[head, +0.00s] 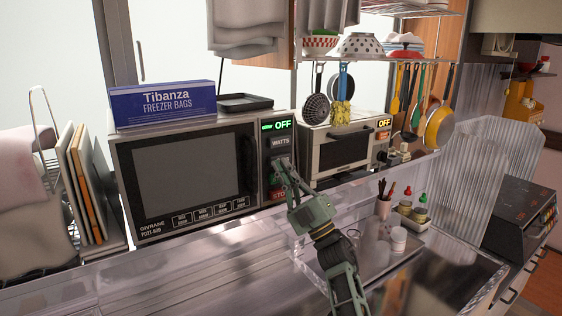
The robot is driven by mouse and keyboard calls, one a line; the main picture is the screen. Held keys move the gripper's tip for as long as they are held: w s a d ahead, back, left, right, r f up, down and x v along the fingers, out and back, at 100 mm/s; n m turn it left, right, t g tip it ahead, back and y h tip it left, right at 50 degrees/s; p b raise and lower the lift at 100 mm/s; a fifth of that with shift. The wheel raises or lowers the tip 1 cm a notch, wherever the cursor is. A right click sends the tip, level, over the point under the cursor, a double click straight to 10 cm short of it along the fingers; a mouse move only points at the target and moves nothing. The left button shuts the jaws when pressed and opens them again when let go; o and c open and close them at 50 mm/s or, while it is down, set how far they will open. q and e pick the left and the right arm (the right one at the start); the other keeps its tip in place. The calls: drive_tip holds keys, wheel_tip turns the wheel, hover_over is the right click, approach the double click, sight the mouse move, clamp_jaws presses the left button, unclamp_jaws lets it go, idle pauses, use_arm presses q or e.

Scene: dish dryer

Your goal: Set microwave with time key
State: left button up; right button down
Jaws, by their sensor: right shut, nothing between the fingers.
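The microwave (190,170) stands on the metal counter, with its door shut. Its control panel (279,128) is on the right side and its green display reads OFF. A WATTS label (281,143) shows below the display, and a red STOP key (278,195) shows near the bottom. My right gripper (279,163) is shut and empty, with its fingertips at the panel just below the WATTS label. It covers the keys there, so I cannot tell which key it touches, or whether it touches one. My left gripper is not in view.
A blue freezer bags box (165,103) and a black tray (246,101) lie on the microwave. A toaster oven (343,149) stands to its right, with utensils hanging above. Chopping boards (78,185) stand at left. Small jars (398,238) sit at right. The front counter is clear.

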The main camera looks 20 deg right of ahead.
drive_tip(key=shift+w, duration=0.1)
drive_tip(key=shift+w+b, duration=0.35)
drive_tip(key=shift+w+a+b, duration=0.15)
drive_tip(key=shift+w+b, duration=0.6)
drive_tip(key=shift+w, duration=0.05)
idle(0.9)
drive_tip(key=shift+s, duration=0.15)
drive_tip(key=shift+s+p, duration=0.8)
drive_tip(key=shift+s, duration=0.3)
drive_tip(key=s+p, duration=0.1)
drive_tip(key=s, duration=0.1)
drive_tip(key=s+d+p, duration=0.1)
drive_tip(key=s, duration=0.2)
